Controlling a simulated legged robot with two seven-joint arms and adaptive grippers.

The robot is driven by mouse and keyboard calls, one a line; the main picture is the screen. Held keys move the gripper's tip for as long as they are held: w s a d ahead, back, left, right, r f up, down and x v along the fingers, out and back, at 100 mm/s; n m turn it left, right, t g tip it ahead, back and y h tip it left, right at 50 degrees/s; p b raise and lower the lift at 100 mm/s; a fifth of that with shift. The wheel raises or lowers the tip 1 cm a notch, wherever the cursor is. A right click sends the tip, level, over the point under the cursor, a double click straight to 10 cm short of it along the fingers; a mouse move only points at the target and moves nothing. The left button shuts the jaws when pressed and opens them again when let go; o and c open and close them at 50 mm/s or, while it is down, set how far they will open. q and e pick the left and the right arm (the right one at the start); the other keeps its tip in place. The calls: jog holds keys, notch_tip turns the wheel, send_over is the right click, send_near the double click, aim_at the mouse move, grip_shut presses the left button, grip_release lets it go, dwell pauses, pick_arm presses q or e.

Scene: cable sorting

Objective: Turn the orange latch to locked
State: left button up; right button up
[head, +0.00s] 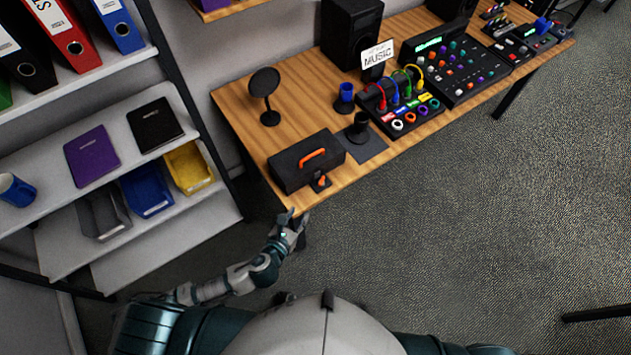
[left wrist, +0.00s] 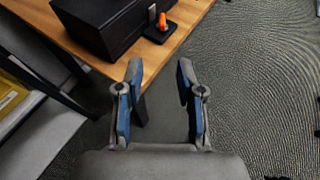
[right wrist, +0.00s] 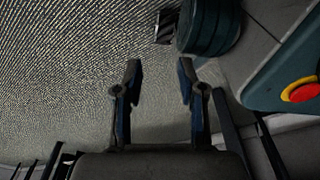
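The orange latch (head: 321,181) is a small orange piece on a dark base at the front of a black box (head: 290,170), near the table's front left corner. In the left wrist view the latch (left wrist: 162,21) stands up from its dark base, beside the box. My left gripper (head: 291,217) is just off the table corner, below and apart from the latch. In the left wrist view its fingers (left wrist: 158,68) are open and empty. My right gripper (right wrist: 159,68) is open and empty over the floor; the head view does not show it.
The wooden table (head: 230,105) holds a round black stand (head: 265,85), a dark panel with coloured cables (head: 405,105), a speaker (head: 350,30) and mixers. A shelf (head: 50,230) with bins stands at the left. The carpet (head: 450,220) in front is mostly clear.

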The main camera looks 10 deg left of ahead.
pick_arm(q)
jog(key=b, duration=0.1)
send_near(318, 184)
jog(key=b+x, duration=0.1)
jog(key=x, duration=0.7)
jog(key=shift+w+d+f+b, duration=0.1)
jog(key=shift+w+f+b, duration=0.15)
jog(key=shift+w+b, duration=0.1)
jog(key=shift+w+d+f, duration=0.1)
jog(key=shift+w+d, duration=0.1)
jog(key=shift+d, duration=0.05)
jog(key=shift+w+d, duration=0.1)
jog(key=shift+d, duration=0.3)
jog(key=shift+a, duration=0.2)
jog(key=c, duration=0.5)
jog(key=shift+a, duration=0.15)
grip_shut()
jog(key=shift+a, duration=0.15)
pick_arm(e)
jog(key=w+r, duration=0.4)
jog(key=w, duration=0.1)
jog(key=shift+w+a, duration=0.35)
jog(key=shift+a, duration=0.1)
